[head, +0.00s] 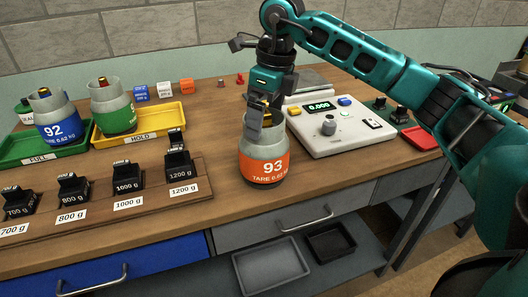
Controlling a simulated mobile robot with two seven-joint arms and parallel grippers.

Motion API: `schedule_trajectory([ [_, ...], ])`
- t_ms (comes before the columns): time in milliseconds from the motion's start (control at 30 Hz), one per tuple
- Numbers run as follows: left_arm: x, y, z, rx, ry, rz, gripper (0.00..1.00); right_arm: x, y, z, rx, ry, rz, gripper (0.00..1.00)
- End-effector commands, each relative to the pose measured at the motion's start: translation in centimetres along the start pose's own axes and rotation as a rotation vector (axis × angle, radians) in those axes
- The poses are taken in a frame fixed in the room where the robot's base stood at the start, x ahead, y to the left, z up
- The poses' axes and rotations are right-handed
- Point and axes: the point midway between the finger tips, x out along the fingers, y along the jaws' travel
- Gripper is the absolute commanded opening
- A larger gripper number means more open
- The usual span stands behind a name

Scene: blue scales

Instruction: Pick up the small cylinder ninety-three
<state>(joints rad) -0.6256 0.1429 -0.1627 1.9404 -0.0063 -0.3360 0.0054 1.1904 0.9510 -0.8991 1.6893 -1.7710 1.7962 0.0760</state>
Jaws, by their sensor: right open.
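The small cylinder ninety-three (264,163) stands upright on the wooden bench, near its front edge. It has a grey body and an orange band reading 93 and TARE 0.62 kg. My right gripper (259,117) points down right over its top, with the fingers around or just in front of the valve. The fingers hide part of the top, and I cannot tell whether they touch it. The right gripper is open. My left gripper is not in view.
A scale (341,126) reading 0.000 sits close at the right. Cylinder ninety-two (58,128) and a green-banded cylinder (114,112) stand in trays at the left. Several black weights line a wooden rack (100,212). A red tray (421,139) lies further right.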

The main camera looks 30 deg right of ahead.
Motion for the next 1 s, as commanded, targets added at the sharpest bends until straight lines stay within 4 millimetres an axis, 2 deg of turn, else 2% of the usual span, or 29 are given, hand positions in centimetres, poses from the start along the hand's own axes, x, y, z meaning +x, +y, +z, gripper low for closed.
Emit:
schedule_trajectory([
  [133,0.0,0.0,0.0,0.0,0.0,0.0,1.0,1.6,0.0,0.0,0.0,0.0,0.0,1.0],
  [400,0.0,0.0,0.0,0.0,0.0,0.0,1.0,1.9,0.1,0.1,-0.001,-0.002,0.0,1.0],
  [1000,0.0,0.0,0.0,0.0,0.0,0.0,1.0,1.9,0.1,0.1,-0.001,-0.002,0.001,0.43],
])
